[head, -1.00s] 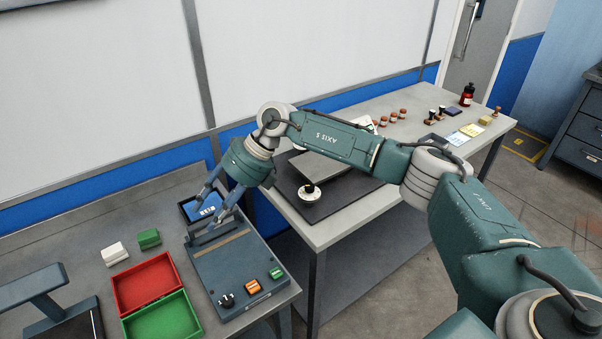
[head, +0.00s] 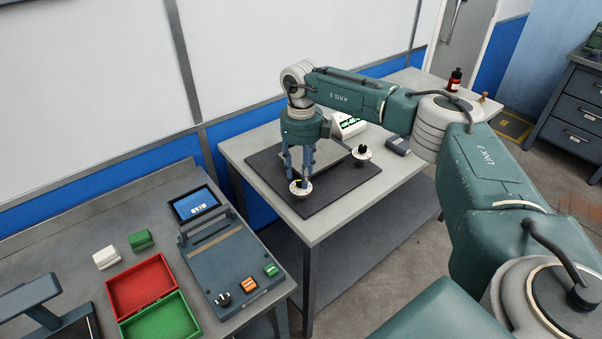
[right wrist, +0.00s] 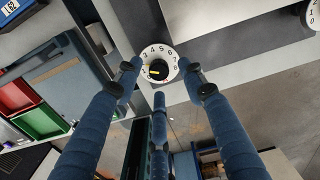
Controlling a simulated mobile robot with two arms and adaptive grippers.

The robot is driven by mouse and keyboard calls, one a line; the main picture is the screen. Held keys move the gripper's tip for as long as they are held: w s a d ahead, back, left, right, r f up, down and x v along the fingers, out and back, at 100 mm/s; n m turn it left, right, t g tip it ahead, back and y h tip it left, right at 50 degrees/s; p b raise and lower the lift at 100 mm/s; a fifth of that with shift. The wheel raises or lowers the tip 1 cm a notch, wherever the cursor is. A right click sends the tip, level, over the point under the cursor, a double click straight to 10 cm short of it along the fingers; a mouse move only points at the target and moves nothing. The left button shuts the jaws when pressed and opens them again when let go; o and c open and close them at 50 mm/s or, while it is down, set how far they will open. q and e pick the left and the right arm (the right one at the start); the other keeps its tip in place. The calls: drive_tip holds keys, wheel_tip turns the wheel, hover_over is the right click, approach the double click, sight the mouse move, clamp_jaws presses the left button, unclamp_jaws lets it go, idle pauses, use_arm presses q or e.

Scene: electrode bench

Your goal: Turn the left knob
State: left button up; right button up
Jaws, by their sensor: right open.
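The left knob (head: 299,193) is a white round dial with a dark centre, near the front left of the dark mat. In the right wrist view, the left knob (right wrist: 147,57) shows black digits around a black cap with a yellow mark. My right gripper (head: 301,176) points down over this knob, very close to it. In the right wrist view its blue fingers are spread around the dial; whether they touch it I cannot tell. The right knob (head: 362,154) stands farther right and back, and shows partly in the right wrist view (right wrist: 314,14). My left gripper is out of view.
The dark mat (head: 322,201) lies on the right table beside a gap. The left bench has a console with a screen (head: 195,203), a red tray (head: 141,287) and a green tray (head: 160,320). A white device with a green display (head: 348,124) stands behind the knobs.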

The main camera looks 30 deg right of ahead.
drive_tip(key=shift+f, duration=1.05)
drive_tip(key=shift+c, duration=0.2)
clamp_jaws()
drive_tip(key=shift+r+m, duration=0.1)
drive_tip(key=shift+m, duration=0.2)
drive_tip(key=shift+w+m+p, duration=0.1)
drive_tip(key=shift+m+p, duration=0.4)
drive_tip(key=shift+m, duration=2.1)
